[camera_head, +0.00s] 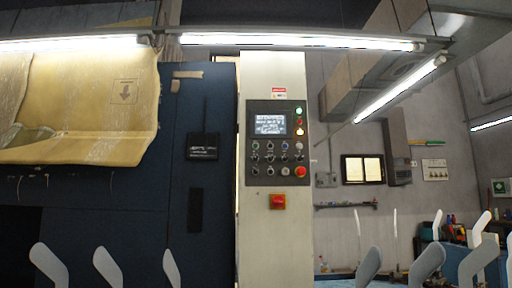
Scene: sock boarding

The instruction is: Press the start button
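A dark control panel (251,175) is set upright in a pale machine column. It has a lit screen (270,124) with a vertical line of green (298,110), red and amber round lights or buttons to its right. Rows of small buttons and knobs (270,157) lie below the screen, and a larger red button (300,171) is at the lower right. The labels are too small to read, so I cannot tell which one is the start button. My gripper is not in view, and nothing covers the panel.
A red-orange switch (278,201) is below the panel. Upright sock-shaped boards, pale (48,266) at left and grey (427,263) at right, line the bottom edge. A dark blue machine cabinet (190,240) with yellowish sheeting (80,110) is left. Space before the panel looks clear.

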